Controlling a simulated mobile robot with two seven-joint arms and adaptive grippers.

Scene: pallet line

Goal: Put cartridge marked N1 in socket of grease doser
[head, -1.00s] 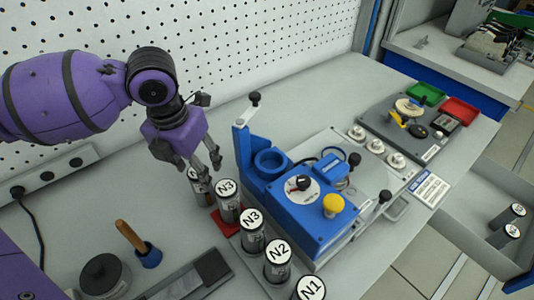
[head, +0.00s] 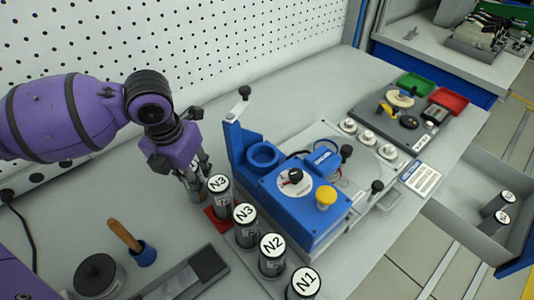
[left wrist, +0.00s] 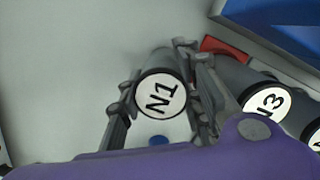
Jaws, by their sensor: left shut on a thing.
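My left gripper (head: 195,188) is shut on a dark cartridge with a white cap marked N1 (left wrist: 160,95), its fingers on both sides of it in the left wrist view. In the head view the fingers mostly hide this cartridge, at the far end of the cartridge row. The grease doser (head: 305,208) is a blue box with a yellow knob and a dial. Its ring-shaped socket (head: 263,155) looks empty, to the right of my gripper. Another cartridge marked N1 (head: 304,284) stands at the near end. My right gripper is not in view.
Cartridges marked N3 (head: 219,184), N3 (head: 245,214) and N2 (head: 272,248) stand between my gripper and the near N1. A blue upright bracket (head: 236,145) rises beside the socket. A blue cup with a wooden handle (head: 146,256) stands at the front left.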

